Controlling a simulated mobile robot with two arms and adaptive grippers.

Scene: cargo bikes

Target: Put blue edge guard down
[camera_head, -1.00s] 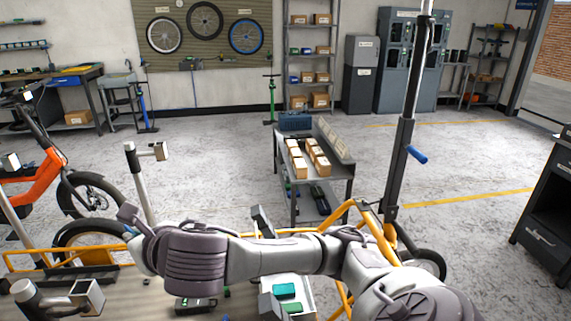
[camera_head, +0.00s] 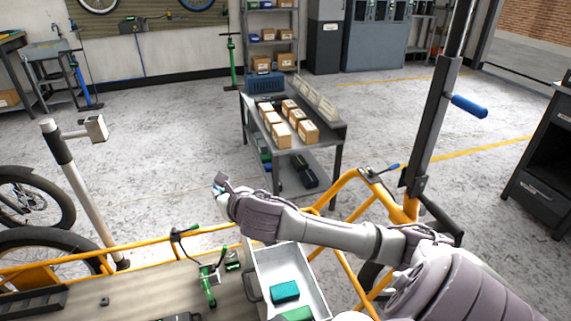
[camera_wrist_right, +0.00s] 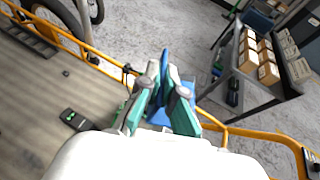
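The blue edge guard (camera_wrist_right: 163,68) is between the two fingers of my right gripper (camera_wrist_right: 164,85) in the right wrist view. The fingers have teal pads and press close on either side of it. In the head view only a small blue bit of the guard (camera_head: 217,190) shows at the tip of my right gripper (camera_head: 222,187). The gripper is held above the cargo bike's yellow rail, apart from any surface as far as I can tell. My left gripper is not in view.
A white tray (camera_head: 259,279) holding a teal box (camera_head: 285,291) and a green box is below my right arm.

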